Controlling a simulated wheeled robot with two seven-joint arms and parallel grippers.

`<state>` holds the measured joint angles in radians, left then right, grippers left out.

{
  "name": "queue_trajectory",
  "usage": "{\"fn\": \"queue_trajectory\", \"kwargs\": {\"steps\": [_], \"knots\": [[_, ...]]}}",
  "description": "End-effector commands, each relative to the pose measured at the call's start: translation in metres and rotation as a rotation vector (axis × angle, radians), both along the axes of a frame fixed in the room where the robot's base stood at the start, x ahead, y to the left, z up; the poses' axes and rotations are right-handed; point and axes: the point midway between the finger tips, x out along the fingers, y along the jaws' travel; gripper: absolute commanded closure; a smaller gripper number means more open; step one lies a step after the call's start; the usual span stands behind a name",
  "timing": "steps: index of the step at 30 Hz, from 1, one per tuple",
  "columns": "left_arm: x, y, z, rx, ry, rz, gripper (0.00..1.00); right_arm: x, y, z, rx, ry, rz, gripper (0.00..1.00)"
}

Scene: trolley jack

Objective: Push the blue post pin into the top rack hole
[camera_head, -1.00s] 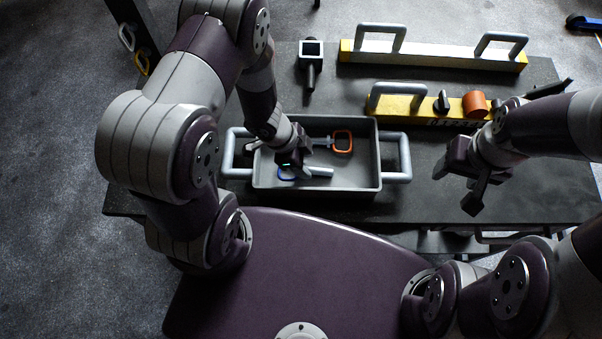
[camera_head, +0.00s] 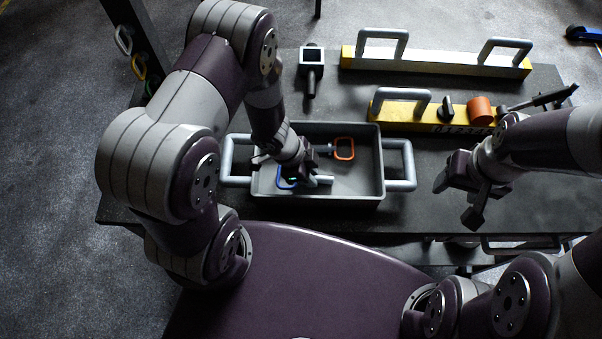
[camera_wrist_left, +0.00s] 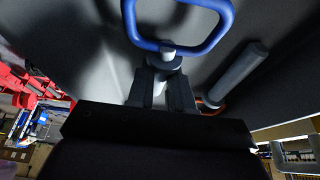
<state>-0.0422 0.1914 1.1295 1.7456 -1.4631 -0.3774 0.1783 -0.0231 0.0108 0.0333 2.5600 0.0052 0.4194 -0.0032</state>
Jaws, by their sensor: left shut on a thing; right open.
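The blue post pin has a blue loop handle (camera_head: 287,180) and a pale grey shaft (camera_head: 325,180), and is in the grey tray (camera_head: 376,165) near its front wall. My left gripper (camera_head: 303,178) is down in the tray, shut on the pin's neck beside the loop. My right gripper (camera_head: 474,206) is open and empty over the table's right side.
An orange-looped pin (camera_head: 343,149) lies in the tray, right of my left gripper. Two yellow bars (camera_head: 440,66) with grey handles, a dark square-headed tool (camera_head: 311,70) and an orange cylinder (camera_head: 480,111) are behind the tray. The table (camera_head: 500,215) front right is clear.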

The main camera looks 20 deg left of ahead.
Motion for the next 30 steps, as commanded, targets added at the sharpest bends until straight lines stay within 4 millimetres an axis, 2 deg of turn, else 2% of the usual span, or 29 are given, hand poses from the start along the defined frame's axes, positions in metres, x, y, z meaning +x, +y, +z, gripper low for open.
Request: {"fn": "queue_trajectory", "kwargs": {"steps": [22, 30], "knots": [[0.001, 0.0, 0.079, -0.001, -0.001, 0.0, 1.0, 0.0, 0.0, 0.082, 0.0, 0.0, 0.0, 0.4], [0.0, 0.0, 0.08, -0.001, -0.001, 0.0, 1.0, 0.0, 0.0, 0.083, 0.0, 0.0, 0.0, 0.4]]}}
